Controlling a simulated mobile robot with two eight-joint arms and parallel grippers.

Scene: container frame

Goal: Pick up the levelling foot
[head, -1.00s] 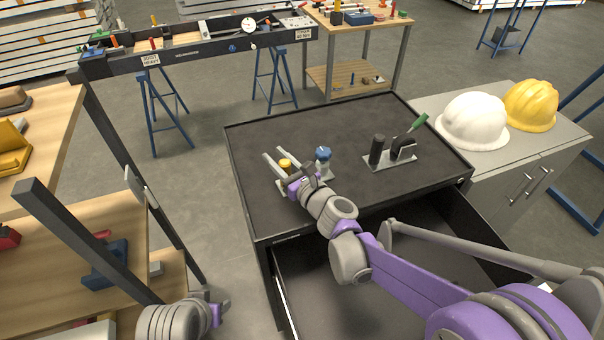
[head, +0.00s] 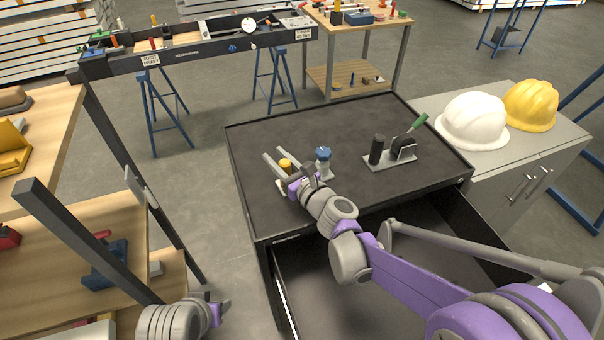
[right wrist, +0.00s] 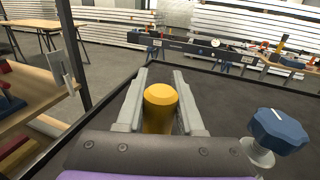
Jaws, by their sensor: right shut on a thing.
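A yellow cylindrical part (head: 285,164) stands on the dark cabinet top, near its left edge. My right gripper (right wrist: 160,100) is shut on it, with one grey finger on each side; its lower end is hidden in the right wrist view. I cannot tell for certain that this part is the levelling foot. A blue-knobbed part with a metal stem (head: 323,155) stands just to the right, apart from the fingers; it also shows in the right wrist view (right wrist: 278,130). My left gripper (head: 217,313) is low at the left, apart from the cabinet, and its fingers are hard to make out.
The dark cabinet top (head: 270,130) is clear at the back. A plate with black posts and a green-handled tool (head: 390,158) stands at the right. An open drawer (head: 320,290) juts out below my right arm. A white helmet (head: 472,122) and yellow helmet (head: 531,105) lie beyond.

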